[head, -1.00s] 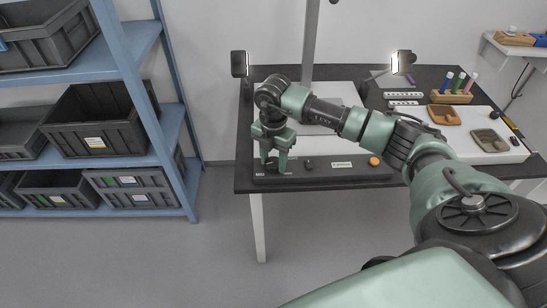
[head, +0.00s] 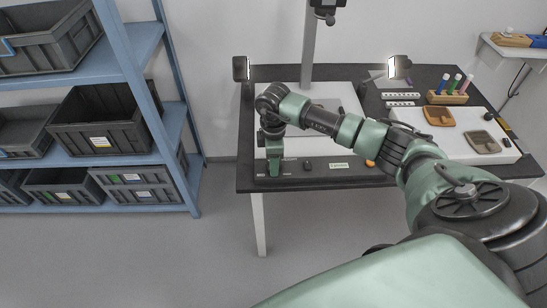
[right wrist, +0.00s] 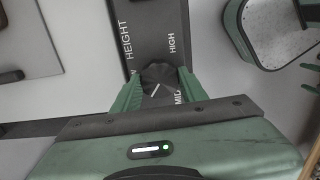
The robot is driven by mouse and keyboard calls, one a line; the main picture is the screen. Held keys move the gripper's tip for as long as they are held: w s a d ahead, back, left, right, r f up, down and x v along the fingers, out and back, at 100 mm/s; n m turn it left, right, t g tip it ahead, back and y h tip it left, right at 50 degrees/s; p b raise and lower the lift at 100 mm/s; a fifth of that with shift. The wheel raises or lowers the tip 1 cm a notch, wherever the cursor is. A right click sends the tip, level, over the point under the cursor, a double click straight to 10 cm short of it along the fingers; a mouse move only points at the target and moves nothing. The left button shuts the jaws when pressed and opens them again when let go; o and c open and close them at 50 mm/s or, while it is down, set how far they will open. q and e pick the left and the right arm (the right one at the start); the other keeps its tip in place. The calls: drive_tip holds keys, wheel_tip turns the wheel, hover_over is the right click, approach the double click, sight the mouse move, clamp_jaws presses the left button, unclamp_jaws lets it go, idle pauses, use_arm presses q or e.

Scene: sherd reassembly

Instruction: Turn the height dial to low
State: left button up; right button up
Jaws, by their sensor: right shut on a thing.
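The height dial (right wrist: 157,75) is a dark round knob with a white pointer line, on a black panel (right wrist: 155,28) in the right wrist view. "HEIGHT", "HIGH" and "MID" are printed around it. A third label is mostly covered by the left finger. The pointer line lies slanted; which end is the tip I cannot tell. My right gripper (right wrist: 159,82) is shut on the dial, one finger on each side. In the head view my right gripper (head: 275,168) points down at the panel's left end and hides the dial. My left gripper is out of view.
Right of the gripper are a small dark knob (head: 308,165), a pale label (head: 339,165) and a partly hidden orange button (head: 370,163). Sherds on trays (head: 439,115) and a wooden holder with coloured sticks (head: 447,97) are at right. A shelf with grey bins (head: 100,125) stands at left.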

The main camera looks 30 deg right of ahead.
drive_tip(key=m+p, duration=0.2)
drive_tip(key=m, duration=0.1)
drive_tip(key=shift+r, duration=0.25)
drive_tip(key=m+p, duration=0.6)
drive_tip(key=p, duration=0.6)
drive_tip(key=shift+r+m, duration=0.1)
drive_tip(key=shift+m, duration=0.2)
drive_tip(key=shift+w+f+m+p, duration=0.1)
drive_tip(key=shift+f+m+p, duration=0.2)
drive_tip(key=shift+m+p, duration=0.35)
drive_tip(key=o, duration=1.4)
drive_tip(key=shift+c, duration=0.2)
wheel_tip(320, 180, up, 8)
drive_tip(key=shift+f, duration=0.1)
